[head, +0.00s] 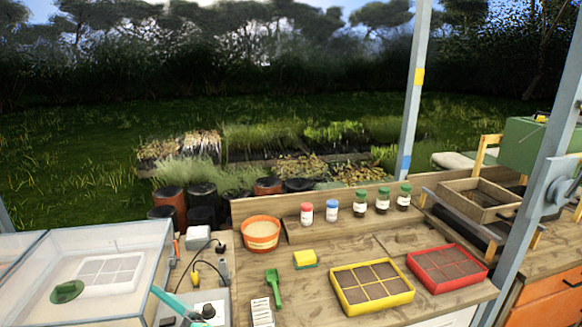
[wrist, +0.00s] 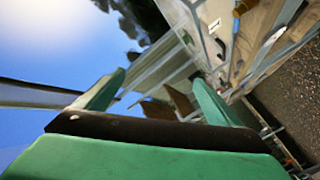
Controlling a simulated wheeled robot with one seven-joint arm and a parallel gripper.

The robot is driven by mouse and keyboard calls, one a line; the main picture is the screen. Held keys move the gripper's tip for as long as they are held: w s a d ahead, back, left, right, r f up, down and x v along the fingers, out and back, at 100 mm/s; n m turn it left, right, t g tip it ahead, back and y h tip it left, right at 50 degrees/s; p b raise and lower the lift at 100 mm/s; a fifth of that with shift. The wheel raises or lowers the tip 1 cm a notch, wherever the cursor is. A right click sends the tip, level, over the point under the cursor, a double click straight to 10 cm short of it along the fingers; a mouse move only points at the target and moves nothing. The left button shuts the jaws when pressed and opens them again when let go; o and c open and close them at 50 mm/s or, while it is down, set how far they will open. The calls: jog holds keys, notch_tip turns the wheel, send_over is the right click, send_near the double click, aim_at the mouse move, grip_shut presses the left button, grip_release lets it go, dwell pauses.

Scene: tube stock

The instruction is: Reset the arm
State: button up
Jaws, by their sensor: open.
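My gripper (wrist: 160,80) shows in the wrist view with its two green fingers spread apart. It is open, and nothing is held between the fingers. The wrist view is steeply tilted, with blue sky at the left and the benches and posts at the upper right. The fingers touch nothing that I can see. In the head view I cannot make out my gripper for certain.
The wooden bench (head: 335,255) bears a yellow tray (head: 372,309), a red tray (head: 412,258), a green scoop (head: 274,288), a sponge (head: 304,257), an orange pot (head: 261,248) and several bottles. A clear box (head: 145,240) stands left. A post (head: 412,95) rises behind.

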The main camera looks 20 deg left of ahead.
jog(key=w+d+f+m+t+h, duration=0.3)
jog(key=d+f+m+t+h, duration=0.75)
jog(key=d+f+m, duration=0.75)
jog(key=s+d+f+m+t+h, duration=0.1)
jog(key=s+d+f+m+h, duration=0.15)
jog(key=s+d, duration=0.35)
jog(key=s+d+f+m+h, duration=0.2)
jog(key=s+d+f+m, duration=0.15)
jog(key=d, duration=0.45)
jog(key=s+d+h, duration=0.2)
jog(key=s+d, duration=0.7)
jog(key=s, duration=0.4)
jog(key=shift+d, duration=0.2)
jog(key=shift+s+f+g, duration=0.1)
jog(key=shift+g, duration=0.15)
